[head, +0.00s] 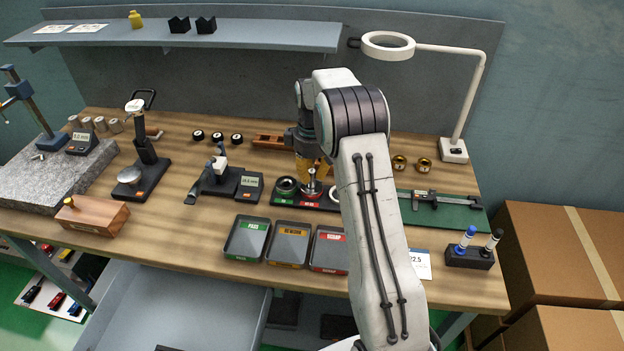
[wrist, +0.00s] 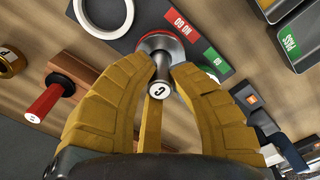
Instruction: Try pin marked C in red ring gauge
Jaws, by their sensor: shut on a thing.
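My gripper (head: 312,172) is over the dark gauge base at mid-bench. In the wrist view its yellow fingers (wrist: 162,70) are shut on the pin marked C (wrist: 158,90), whose white end cap faces the camera. The pin's metal shank points down at the red ring gauge (wrist: 170,40), which sits beside the red NO GO label; its red edge also shows in the head view (head: 312,196). The tip is at the ring's opening, but I cannot tell how far it is inside. A green GO label (wrist: 212,56) lies farther along the base.
Trays marked PASS (head: 246,240), REWORK (head: 288,245) and SCRAP (head: 329,250) stand in front of the base. A wooden block (wrist: 70,75) holds a red-handled pin (wrist: 42,103). Brass rings (head: 399,163) and a caliper (head: 430,198) lie to the right.

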